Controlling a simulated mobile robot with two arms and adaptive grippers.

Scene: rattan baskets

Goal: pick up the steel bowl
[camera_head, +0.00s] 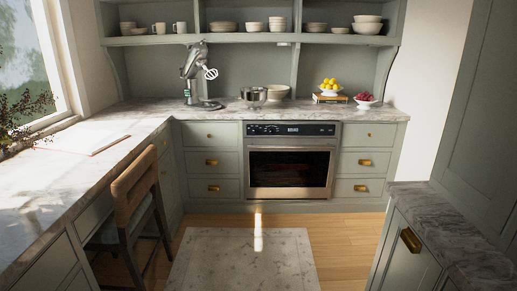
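The steel bowl (254,97) is a shiny metal bowl on the grey marble counter along the back wall. Neither of my grippers shows in the head view.
An oven (290,161) is under the back counter. Lemons (330,84) in a dish and a bowl of red fruit (364,98) stand to the right. A wooden chair (135,200) is at the left counter. The rug (245,262) and floor in the middle are clear.

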